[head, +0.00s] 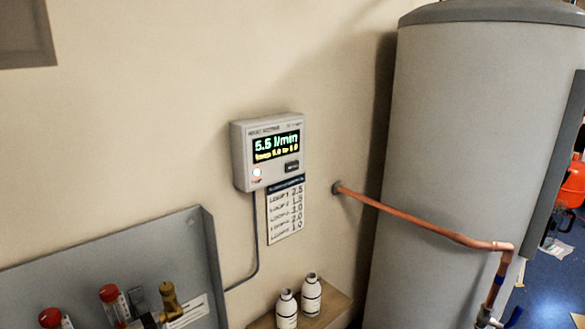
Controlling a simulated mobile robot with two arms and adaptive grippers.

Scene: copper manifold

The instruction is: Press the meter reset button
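The meter (240,160) is a light grey box on the beige wall, in the middle of the head view. Its lit display (275,144) reads about 5.5 l/min in green, with a smaller yellow line below. A small dark rectangular button (292,166) sits below the display on the right. A round glowing white lamp or button (257,172) with a small reddish label sits at lower left. The labels are too small to tell which one is the reset. Neither of my grippers is in view, and nothing covers the meter's front.
A paper chart (286,212) hangs below the meter. A large grey tank (455,150) with a copper pipe (420,219) stands right. Two white bottles (311,296) stand on a wooden shelf (335,306) below. A grey panel (150,255) with red-capped fittings (109,293) is lower left.

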